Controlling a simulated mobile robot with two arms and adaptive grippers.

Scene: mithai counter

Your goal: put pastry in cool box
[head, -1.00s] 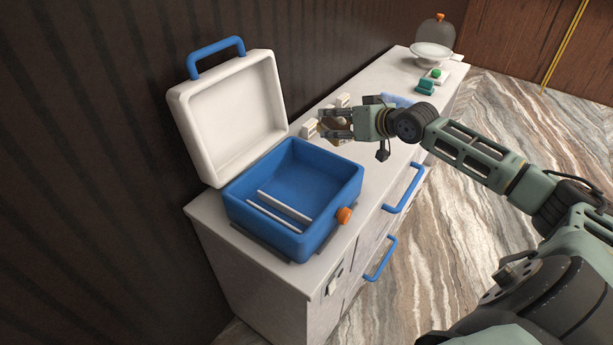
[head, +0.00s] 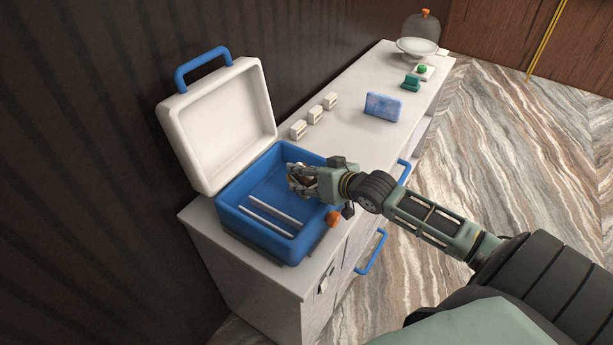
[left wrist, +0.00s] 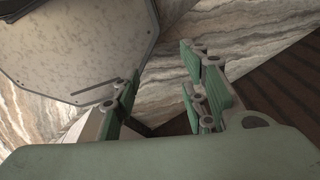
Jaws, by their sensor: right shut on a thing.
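The blue cool box (head: 232,222) stands on the counter with its white lid (head: 216,130) tipped open against the wall side. Two pale strips lie across its inside. My right gripper (head: 296,180) is over the box's right part and is shut on a small brown pastry (head: 299,176), mostly hidden by the fingers. How high the pastry is above the box floor is hard to tell. My left gripper (left wrist: 162,88) shows only in the left wrist view, open and empty, away from the box.
Several small white blocks (head: 315,115) stand in a row behind the box. Further back are a blue block (head: 383,106), a teal item (head: 411,83) and a white dish (head: 417,46) by a glass dome.

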